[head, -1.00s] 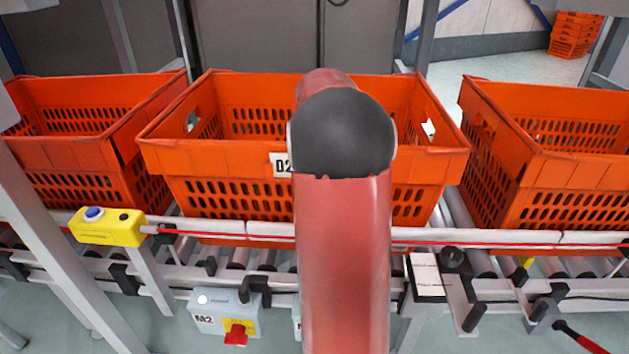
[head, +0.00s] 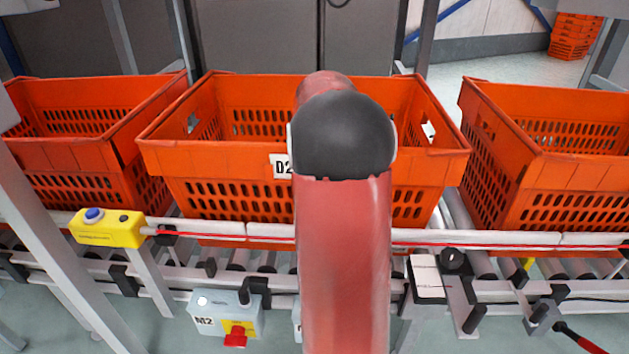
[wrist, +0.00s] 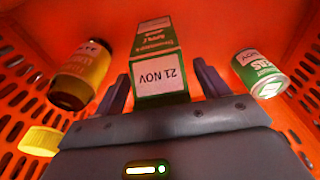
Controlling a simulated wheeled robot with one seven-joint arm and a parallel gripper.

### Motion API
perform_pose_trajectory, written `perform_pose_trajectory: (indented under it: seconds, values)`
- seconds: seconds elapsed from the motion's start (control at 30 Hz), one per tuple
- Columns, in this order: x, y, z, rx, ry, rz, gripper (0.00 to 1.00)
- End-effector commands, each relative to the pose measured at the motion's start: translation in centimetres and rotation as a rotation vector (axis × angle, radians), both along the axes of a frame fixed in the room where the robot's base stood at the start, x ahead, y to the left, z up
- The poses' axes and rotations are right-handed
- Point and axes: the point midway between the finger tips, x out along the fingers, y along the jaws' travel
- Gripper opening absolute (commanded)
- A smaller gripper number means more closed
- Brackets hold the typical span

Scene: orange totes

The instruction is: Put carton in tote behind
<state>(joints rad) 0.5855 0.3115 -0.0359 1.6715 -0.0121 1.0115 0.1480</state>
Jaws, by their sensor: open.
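A green carton (wrist: 160,84) with a white label reading "21 NOV" is in the wrist view, inside an orange tote. My gripper (wrist: 160,88) is open, with one dark finger on each side of the carton. I cannot tell whether either finger touches it. In the head view, my arm reaches over the middle orange tote (head: 225,158), which has a partly covered label starting "D2". My arm hides my gripper and any carton in that view.
Beside the carton are a brown jar with a yellow label (wrist: 82,75), a green-and-white can (wrist: 260,73) and a yellow lid (wrist: 40,140). Orange totes flank on the left (head: 70,145) and right (head: 560,165). A yellow button box (head: 108,229) is on the front rail.

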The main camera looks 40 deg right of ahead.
Motion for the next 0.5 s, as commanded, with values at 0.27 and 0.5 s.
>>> perform_pose_trajectory:
  seconds: [0.27, 0.5]
  values:
    - [-0.6, 0.5, 5.8, -0.003, -0.005, 0.000, 0.74]
    - [-1.0, 1.0, 10.0, -0.002, -0.003, 0.001, 0.74]
